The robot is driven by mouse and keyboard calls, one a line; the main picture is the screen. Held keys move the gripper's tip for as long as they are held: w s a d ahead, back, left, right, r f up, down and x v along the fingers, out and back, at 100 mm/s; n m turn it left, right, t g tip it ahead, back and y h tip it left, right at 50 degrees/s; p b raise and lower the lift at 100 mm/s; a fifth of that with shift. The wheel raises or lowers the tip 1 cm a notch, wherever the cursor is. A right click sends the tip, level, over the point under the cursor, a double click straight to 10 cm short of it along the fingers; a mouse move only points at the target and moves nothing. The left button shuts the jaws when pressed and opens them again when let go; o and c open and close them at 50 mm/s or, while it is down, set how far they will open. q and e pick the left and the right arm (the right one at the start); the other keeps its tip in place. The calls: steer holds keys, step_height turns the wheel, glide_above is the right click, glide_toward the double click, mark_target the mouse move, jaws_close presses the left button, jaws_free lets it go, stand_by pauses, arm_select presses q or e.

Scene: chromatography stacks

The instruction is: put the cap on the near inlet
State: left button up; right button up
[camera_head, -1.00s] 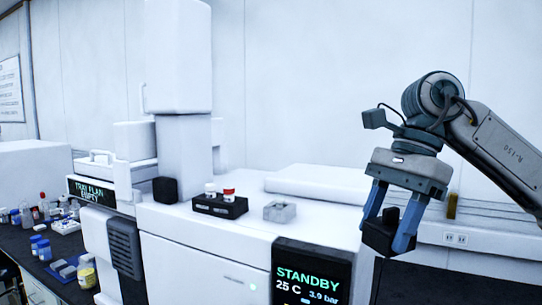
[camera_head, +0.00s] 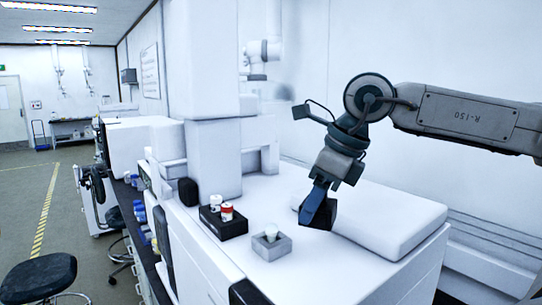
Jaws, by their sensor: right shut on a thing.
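My right gripper (camera_head: 318,212) hangs above the white instrument top, with its blue fingers pointing down. It is shut on a dark, blocky piece (camera_head: 317,219), which I take to be the cap; the fingers partly hide it. On the instrument top, left of the gripper, a black block (camera_head: 230,230) carries a white-topped piece (camera_head: 215,201) and a red-and-white piece (camera_head: 227,211). In front of it is a small grey square block (camera_head: 272,250) with a pale round piece (camera_head: 271,232) in its middle. I cannot tell which of these is the near inlet. My left gripper is out of view.
A tall white tower (camera_head: 206,100) stands behind the black block, at the left. A low white slab (camera_head: 385,222) lies on the instrument top behind and right of the gripper. A stool (camera_head: 38,277) stands on the floor at far left. The front right of the top is clear.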

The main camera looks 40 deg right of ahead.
mark_target(269, 225)
steer(key=w+m+p, duration=0.2)
steer(key=w, duration=0.1)
steer(key=w+a+r+m+h+p, duration=0.1)
steer(key=w+p, duration=0.1)
steer(key=w+m+h+p, duration=0.1)
steer(key=w+m+p, duration=0.1)
steer(key=w, duration=0.1)
steer(key=shift+w+a+r+m, duration=0.3)
steer(key=shift+a+r, duration=0.05)
steer(key=shift+r, duration=0.05)
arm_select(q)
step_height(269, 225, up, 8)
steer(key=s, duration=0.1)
arm_select(e)
steer(key=shift+w+a+f+p, duration=0.1)
steer(key=shift+w+a+p, duration=0.15)
steer(key=shift+w+p, duration=0.1)
steer(key=shift+f+b, duration=0.7)
steer(key=shift+f, duration=0.9)
step_height(269, 225, down, 3)
steer(key=b, duration=0.2)
steer(key=shift+f+b, duration=0.2)
steer(key=shift+b, duration=0.15)
steer(key=shift+f+b, duration=0.4)
steer(key=shift+b, duration=0.1)
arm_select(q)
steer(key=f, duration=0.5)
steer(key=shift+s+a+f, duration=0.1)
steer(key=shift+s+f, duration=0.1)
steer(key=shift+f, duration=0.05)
